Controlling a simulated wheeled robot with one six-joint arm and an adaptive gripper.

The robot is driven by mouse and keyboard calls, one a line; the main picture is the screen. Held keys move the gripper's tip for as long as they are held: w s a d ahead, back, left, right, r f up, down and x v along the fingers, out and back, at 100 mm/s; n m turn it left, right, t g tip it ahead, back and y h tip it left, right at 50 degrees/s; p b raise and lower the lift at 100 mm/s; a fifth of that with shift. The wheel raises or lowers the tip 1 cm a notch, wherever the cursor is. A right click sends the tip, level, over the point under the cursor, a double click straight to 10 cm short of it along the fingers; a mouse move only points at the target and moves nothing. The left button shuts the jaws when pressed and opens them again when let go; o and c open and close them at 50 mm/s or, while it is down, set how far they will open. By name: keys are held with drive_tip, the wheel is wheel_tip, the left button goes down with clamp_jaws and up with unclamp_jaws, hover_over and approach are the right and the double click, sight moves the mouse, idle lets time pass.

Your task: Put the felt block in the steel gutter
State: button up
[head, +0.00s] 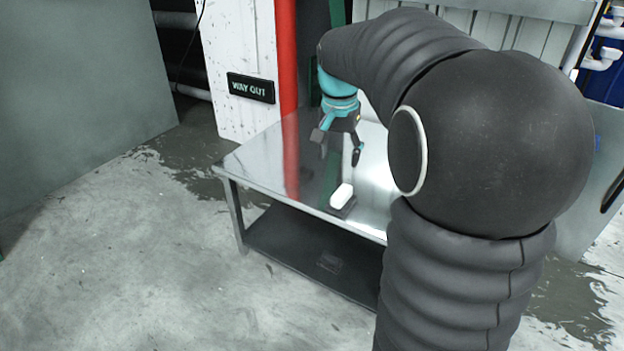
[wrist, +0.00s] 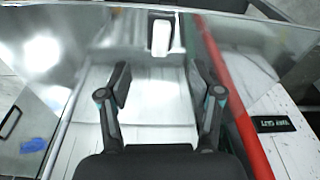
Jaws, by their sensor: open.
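A white block (head: 343,195), which looks like the felt block, lies on a small dark base (head: 347,211) at the front edge of the steel table. The block also shows at the top of the wrist view (wrist: 161,38). My gripper (head: 337,147) is open and empty above the table, behind the block and apart from it. In the wrist view its two fingers (wrist: 158,82) are spread with only shiny tabletop between them. I cannot pick out a steel gutter for certain in either view.
The steel table (head: 262,160) is mirror-like, with wide bare areas around the block. A dark lower shelf (head: 305,245) lies beneath it. A red post (head: 287,55) and a black sign (head: 251,88) on a white panel stand behind. My arm hides the table's right side.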

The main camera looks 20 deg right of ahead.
sight(342, 191)
drive_tip(key=shift+m+g, duration=0.3)
drive_tip(key=shift+m, duration=0.4)
drive_tip(key=w+d+f, duration=0.1)
drive_tip(key=f, duration=0.2)
drive_tip(key=w+d+f+b, duration=0.1)
drive_tip(key=f, duration=0.3)
drive_tip(key=w+d+f+b, duration=0.1)
drive_tip(key=w+f, duration=0.1)
drive_tip(key=f, duration=0.2)
drive_tip(key=shift+d, duration=0.4)
drive_tip(key=shift+w+d+f+b, duration=0.15)
drive_tip(key=shift+f+b, duration=0.1)
drive_tip(key=shift+f, duration=0.7)
drive_tip(key=shift+w+a+f+b, duration=0.1)
drive_tip(key=shift+w+f+b, duration=0.15)
drive_tip(key=shift+f, duration=0.7)
drive_tip(key=shift+w+d+f+b, duration=0.1)
drive_tip(key=shift+f+b, duration=0.15)
drive_tip(key=shift+f, duration=0.7)
clamp_jaws()
drive_tip(key=shift+r, duration=0.1)
